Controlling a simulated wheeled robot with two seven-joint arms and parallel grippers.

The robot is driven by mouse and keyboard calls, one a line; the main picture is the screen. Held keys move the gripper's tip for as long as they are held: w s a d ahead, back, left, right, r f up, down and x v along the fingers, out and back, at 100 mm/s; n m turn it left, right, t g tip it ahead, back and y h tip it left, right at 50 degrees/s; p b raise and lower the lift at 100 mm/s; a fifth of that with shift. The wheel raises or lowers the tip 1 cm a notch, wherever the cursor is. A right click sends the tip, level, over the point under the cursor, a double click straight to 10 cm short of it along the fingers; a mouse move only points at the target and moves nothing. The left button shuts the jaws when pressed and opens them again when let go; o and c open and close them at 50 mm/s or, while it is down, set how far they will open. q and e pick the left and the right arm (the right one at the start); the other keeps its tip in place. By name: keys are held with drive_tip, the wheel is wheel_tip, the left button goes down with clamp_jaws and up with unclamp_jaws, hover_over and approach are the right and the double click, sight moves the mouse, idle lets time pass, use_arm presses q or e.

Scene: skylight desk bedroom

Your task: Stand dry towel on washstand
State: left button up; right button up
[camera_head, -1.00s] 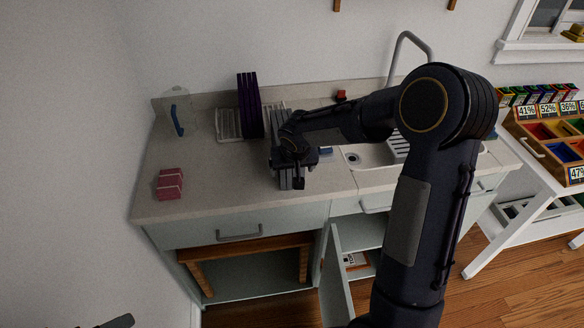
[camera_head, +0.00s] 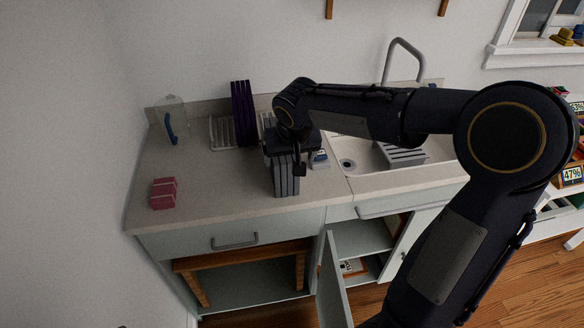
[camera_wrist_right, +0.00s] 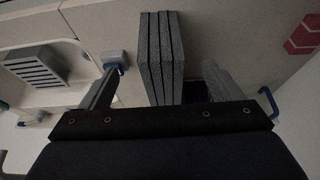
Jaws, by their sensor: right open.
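The grey folded towel (camera_head: 284,180) stands upright on the washstand's counter (camera_head: 225,188), near its front edge and left of the sink. In the right wrist view the towel (camera_wrist_right: 160,50) shows as several grey layers between the two fingers. My right gripper (camera_head: 286,157) is just above the towel, pointing down, with its fingers apart. In the wrist view the open fingers (camera_wrist_right: 160,88) stand either side of the towel, with a visible gap on both sides. My left gripper does not show. The gripper hides the towel's top in the head view.
A pink bundle (camera_head: 164,193) lies on the counter at left. Behind are a clear jug with a blue handle (camera_head: 169,127) and purple plates (camera_head: 243,113) in a rack. A small blue-and-white item (camera_head: 319,159) sits close right of the towel, beside the sink (camera_head: 365,160). A cabinet door (camera_head: 332,285) hangs open.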

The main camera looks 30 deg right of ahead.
drive_tip(key=s+a+y, duration=0.2)
drive_tip(key=s, duration=1)
drive_tip(key=s+a+n+t+y, duration=0.1)
drive_tip(key=s+a+y, duration=0.1)
drive_tip(key=s, duration=1.1)
drive_tip(key=shift+s+f+y, duration=0.15)
drive_tip(key=shift+f+y, duration=0.2)
drive_tip(key=shift+y, duration=0.15)
drive_tip(key=shift+d, duration=0.1)
